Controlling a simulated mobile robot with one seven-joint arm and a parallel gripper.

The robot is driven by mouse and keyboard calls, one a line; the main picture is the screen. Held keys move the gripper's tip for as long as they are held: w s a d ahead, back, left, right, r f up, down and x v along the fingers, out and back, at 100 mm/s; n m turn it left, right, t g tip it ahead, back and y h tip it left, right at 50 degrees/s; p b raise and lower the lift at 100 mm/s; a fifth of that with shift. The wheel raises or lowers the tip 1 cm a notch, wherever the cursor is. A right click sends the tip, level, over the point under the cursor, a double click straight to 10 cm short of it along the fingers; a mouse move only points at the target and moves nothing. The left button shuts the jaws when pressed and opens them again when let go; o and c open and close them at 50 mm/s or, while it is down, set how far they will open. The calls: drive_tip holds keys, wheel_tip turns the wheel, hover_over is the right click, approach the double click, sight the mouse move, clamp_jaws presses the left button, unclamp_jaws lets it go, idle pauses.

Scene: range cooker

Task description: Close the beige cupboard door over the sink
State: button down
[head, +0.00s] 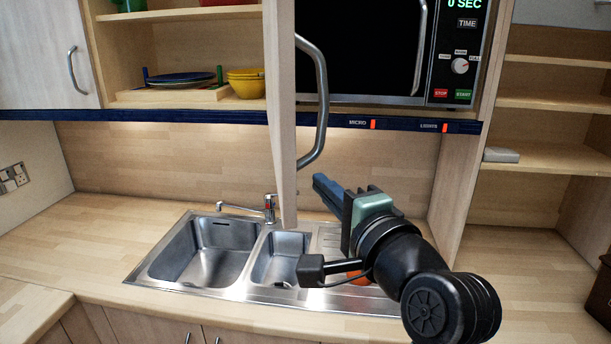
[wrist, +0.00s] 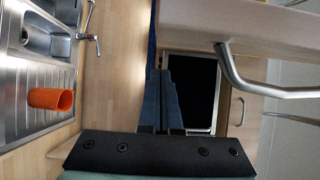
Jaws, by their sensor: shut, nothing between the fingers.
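The beige cupboard door (head: 282,120) stands open over the sink, seen nearly edge-on in the head view. Its curved metal handle (head: 318,100) is on its right face. In the wrist view the door (wrist: 190,18) crosses the top right, with the handle (wrist: 235,75) below it. My gripper (head: 322,186) is shut and empty, to the right of the door's lower part and just below the handle. It also shows in the wrist view (wrist: 163,78). I cannot tell whether it touches the door. The sink (head: 210,245) lies below.
The open shelf left of the door holds yellow bowls (head: 246,82) and blue plates (head: 180,79). A microwave (head: 375,50) is at the right of the door. An orange cup (wrist: 52,99) lies on the drainer. A tap (head: 268,206) stands behind the sink. The left worktop is clear.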

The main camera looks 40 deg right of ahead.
drive_tip(key=shift+w+a+p, duration=0.2)
drive_tip(key=shift+w+a, duration=0.15)
drive_tip(key=shift+a, duration=0.3)
drive_tip(key=shift+w+a+p, duration=0.15)
drive_tip(key=shift+w+a, duration=0.15)
drive_tip(key=shift+a, duration=0.3)
